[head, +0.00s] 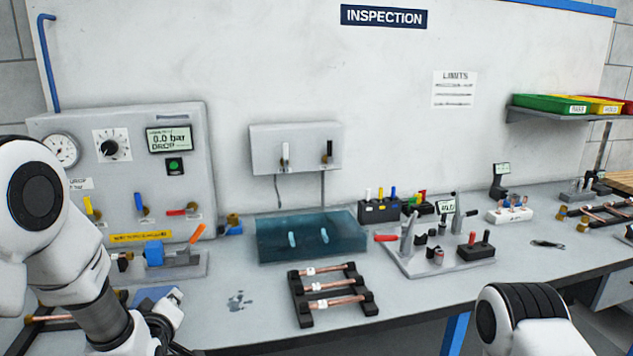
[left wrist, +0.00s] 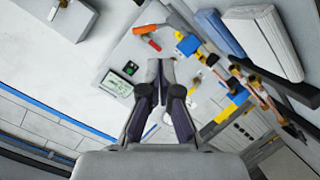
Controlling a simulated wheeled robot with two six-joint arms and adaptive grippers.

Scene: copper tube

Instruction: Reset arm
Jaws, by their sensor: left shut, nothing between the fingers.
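My left gripper (left wrist: 161,72) shows in the left wrist view with its two fingers together and nothing between them. Beyond it lies the panel with the gauge, display and coloured valve handles, seen tilted. In the head view my left arm comes in at the lower left, in front of the grey test panel (head: 180,138), and its fingertips are hard to make out. Part of my right arm shows at the lower right; its gripper is out of frame.
On the workbench (head: 420,300) a dark rack (head: 330,293) holds copper tubes. Behind it stand a blue water tank (head: 270,240) and a grey tool plate (head: 425,262). More racks sit at the right. Coloured bins (head: 555,104) stand on a wall shelf. The bench's front middle is clear.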

